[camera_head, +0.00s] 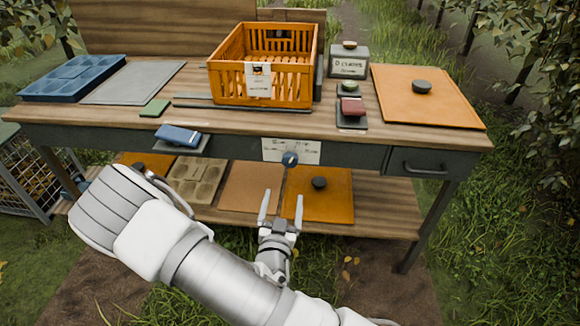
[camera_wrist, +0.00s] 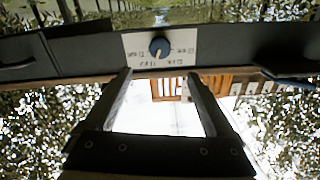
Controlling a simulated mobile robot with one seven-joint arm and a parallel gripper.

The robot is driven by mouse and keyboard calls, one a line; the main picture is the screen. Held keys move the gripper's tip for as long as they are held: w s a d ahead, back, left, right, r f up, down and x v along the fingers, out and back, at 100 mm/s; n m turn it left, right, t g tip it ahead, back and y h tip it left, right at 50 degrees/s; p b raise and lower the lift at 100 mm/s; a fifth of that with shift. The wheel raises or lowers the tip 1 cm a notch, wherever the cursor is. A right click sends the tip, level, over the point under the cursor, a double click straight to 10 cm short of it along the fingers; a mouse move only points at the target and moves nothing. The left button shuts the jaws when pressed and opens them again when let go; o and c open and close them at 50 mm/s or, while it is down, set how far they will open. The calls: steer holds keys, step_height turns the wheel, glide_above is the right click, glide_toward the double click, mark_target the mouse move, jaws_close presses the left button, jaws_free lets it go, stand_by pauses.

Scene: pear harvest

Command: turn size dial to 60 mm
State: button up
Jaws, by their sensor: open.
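The size dial is a dark blue round knob (camera_head: 290,159) on a white label plate (camera_head: 308,152) on the bench's front edge. In the wrist view the knob (camera_wrist: 159,47) sits at upper centre on its plate (camera_wrist: 188,46). A light pointer mark shows on the knob, but the printed labels are too blurred to read. My gripper (camera_head: 281,196) is open and empty, below and in front of the dial in the head view. In the wrist view its two fingers (camera_wrist: 158,78) reach up toward the plate, one on each side, apart from the knob.
An orange crate (camera_head: 222,82) stands on the bench (camera_head: 220,122) above the dial. A blue device (camera_head: 178,135) sits on a ledge to the left and a drawer (camera_head: 417,163) is to the right. A lower shelf (camera_head: 375,218) holds an orange board (camera_head: 335,200). The space before the dial is clear.

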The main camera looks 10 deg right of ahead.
mark_target(289, 163)
steer(key=b+x, duration=0.2)
steer(key=x, duration=1.2)
steer(key=c, duration=1.4)
